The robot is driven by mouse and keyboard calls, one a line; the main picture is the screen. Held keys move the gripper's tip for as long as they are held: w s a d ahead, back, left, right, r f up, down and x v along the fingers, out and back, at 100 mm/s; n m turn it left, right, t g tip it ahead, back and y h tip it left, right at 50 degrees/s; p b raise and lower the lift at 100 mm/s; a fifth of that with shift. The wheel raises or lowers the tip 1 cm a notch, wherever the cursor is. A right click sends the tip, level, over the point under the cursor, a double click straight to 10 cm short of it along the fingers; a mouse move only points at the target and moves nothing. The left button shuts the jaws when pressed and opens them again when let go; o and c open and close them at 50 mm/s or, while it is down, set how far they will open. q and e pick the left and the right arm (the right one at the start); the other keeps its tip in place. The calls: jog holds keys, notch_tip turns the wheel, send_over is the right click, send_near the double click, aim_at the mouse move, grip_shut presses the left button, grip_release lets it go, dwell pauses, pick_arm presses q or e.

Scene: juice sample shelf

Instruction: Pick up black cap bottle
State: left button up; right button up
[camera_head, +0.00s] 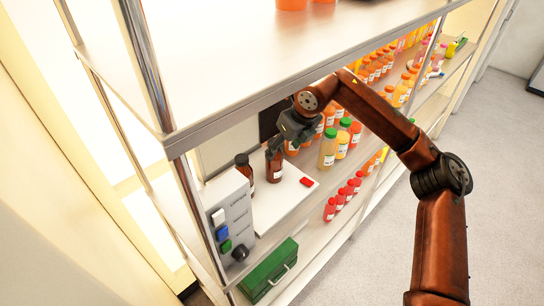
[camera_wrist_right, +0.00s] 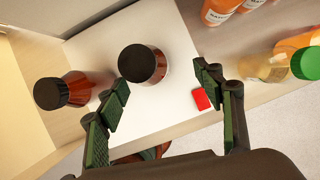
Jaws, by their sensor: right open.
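Two brown bottles with black caps stand on a white board (camera_head: 296,196) on the shelf. The nearer bottle (camera_head: 273,166) is directly below my right gripper (camera_head: 281,148). In the right wrist view its black cap (camera_wrist_right: 138,63) lies just beyond the fingertips, a little nearer the left finger. The other black cap bottle (camera_head: 245,168) stands to the left; it also shows in the right wrist view (camera_wrist_right: 75,90), outside the left finger. My right gripper (camera_wrist_right: 162,85) is open, with nothing held between its fingers. My left gripper is not in view.
A small red object (camera_head: 306,182) lies on the board. A grey control box (camera_head: 229,215) stands at the left, with a green case (camera_head: 268,272) below. Green-capped bottles (camera_head: 327,148) and red bottles (camera_head: 330,209) stand to the right. An upper shelf (camera_head: 250,110) overhangs the board.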

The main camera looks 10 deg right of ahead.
jog(key=a+f, duration=0.1)
jog(key=a+f+p, duration=0.1)
jog(key=f, duration=0.1)
jog(key=shift+w, duration=0.35)
jog(key=shift+p+x, duration=0.35)
jog(key=shift+x, duration=0.9)
jog(key=shift+w+a+f, duration=0.1)
jog(key=shift+w+f, duration=0.05)
jog(key=shift+f, duration=0.15)
jog(key=c, duration=1.3)
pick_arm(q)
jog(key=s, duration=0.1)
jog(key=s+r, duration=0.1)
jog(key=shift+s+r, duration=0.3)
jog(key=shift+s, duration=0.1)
pick_arm(e)
jog(key=shift+c, duration=0.8)
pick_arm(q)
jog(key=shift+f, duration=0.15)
pick_arm(e)
jog(key=shift+r, duration=0.2)
